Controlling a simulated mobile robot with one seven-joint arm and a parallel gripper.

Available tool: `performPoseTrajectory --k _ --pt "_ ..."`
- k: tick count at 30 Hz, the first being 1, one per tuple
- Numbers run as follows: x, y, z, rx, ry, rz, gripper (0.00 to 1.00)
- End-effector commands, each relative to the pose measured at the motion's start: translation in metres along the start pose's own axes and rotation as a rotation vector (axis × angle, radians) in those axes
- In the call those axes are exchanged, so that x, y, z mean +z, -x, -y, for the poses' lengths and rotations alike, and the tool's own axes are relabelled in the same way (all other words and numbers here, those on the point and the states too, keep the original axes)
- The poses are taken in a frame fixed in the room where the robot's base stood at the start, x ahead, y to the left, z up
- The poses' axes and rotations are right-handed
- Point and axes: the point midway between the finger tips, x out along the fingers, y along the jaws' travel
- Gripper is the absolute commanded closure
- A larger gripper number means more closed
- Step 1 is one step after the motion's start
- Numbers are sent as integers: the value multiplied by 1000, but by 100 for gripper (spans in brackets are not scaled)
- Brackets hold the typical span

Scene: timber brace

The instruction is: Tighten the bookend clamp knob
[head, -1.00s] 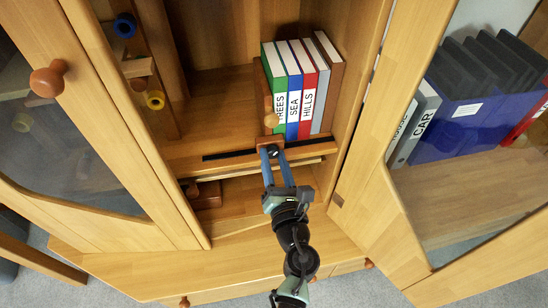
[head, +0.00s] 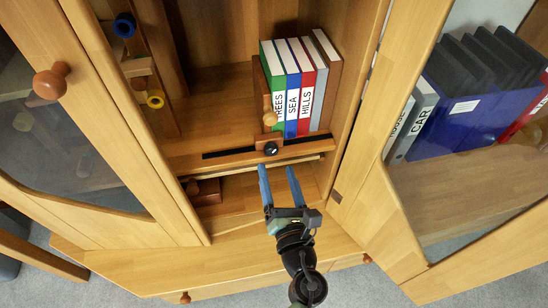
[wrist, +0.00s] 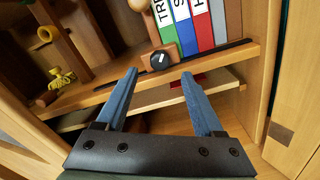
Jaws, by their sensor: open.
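The bookend clamp knob (head: 271,149) is a small black round knob on a wooden block (head: 262,140) at the shelf's front edge. It also shows in the wrist view (wrist: 160,59), with a pale line across its face. The wooden bookend (head: 264,97), with a round wooden handle (head: 270,118), stands against the left side of the books. My gripper (head: 279,169) is open and empty, below and in front of the knob and apart from it. In the wrist view its two blue fingers (wrist: 160,75) point towards the shelf, with the knob beyond and between their tips.
Several books (head: 300,85) stand upright right of the bookend. A black slotted rail (head: 310,138) runs along the shelf edge. Open glass doors flank the cabinet, the left one with a knob (head: 50,82). A lower shelf holds a brown box (head: 205,192).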

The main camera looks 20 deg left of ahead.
Motion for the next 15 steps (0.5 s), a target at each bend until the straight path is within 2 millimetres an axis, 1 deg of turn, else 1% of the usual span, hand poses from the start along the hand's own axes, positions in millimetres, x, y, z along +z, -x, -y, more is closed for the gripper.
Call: performPoseTrajectory --k 1,6,10,12,15 --pt "0 14 0 -4 -2 -2 31" --pt "0 49 0 -3 -2 -2 31" --pt "0 67 0 -1 -2 -1 31" --pt "0 74 0 -1 0 -1 31" --pt "0 78 0 0 1 -1 31"
